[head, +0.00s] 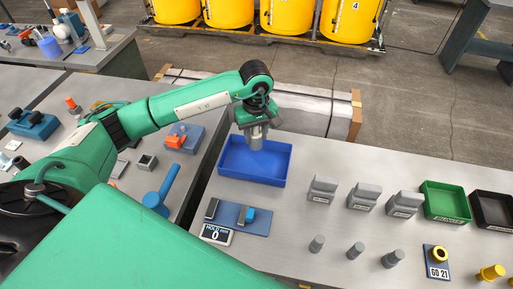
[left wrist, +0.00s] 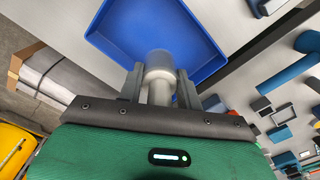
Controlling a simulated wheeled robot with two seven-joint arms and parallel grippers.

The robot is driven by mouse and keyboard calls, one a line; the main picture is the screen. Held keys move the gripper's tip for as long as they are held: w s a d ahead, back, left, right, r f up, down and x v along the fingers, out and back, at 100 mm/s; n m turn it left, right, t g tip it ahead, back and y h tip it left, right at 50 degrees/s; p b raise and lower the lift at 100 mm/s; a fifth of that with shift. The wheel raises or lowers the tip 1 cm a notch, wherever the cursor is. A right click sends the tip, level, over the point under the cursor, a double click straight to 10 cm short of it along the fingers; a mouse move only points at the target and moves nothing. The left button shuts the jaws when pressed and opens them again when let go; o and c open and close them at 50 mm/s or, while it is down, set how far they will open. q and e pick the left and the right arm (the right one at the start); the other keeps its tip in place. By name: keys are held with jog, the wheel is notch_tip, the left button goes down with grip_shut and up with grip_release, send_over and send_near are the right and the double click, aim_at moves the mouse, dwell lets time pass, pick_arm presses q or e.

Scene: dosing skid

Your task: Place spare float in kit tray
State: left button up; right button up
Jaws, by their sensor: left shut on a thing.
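My left gripper (head: 257,128) is shut on a light grey cylindrical float (head: 257,143) and holds it over the blue tray (head: 228,174). In the left wrist view the float (left wrist: 159,66) sits between the two fingers (left wrist: 160,88), its wide round end towards the tray (left wrist: 125,46). The tray's visible floor is empty. I cannot tell whether the float touches the tray. My right gripper is in neither view.
A blue fixture with a display (head: 216,234) stands just in front of the tray. Grey blocks (head: 362,197), small grey cylinders (head: 317,243), a green bin (head: 445,203) and a black bin (head: 492,210) stand to the right. The bench between tray and blocks is clear.

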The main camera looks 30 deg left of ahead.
aim_at(256, 142)
pick_arm(q)
notch_tip(256, 142, down, 3)
jog(key=shift+s+f, duration=0.1)
jog(key=shift+f, duration=0.25)
notch_tip(256, 142, down, 4)
jog(key=shift+r+p, duration=0.15)
jog(key=shift+p, duration=0.55)
jog(key=shift+f, duration=0.35)
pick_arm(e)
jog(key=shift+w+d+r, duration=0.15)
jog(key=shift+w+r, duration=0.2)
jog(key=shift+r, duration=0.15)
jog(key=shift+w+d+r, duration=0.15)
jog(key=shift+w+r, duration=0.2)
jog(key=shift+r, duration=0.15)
pick_arm(q)
jog(key=shift+f, duration=0.1)
jog(key=shift+f, duration=0.15)
jog(key=o, duration=1)
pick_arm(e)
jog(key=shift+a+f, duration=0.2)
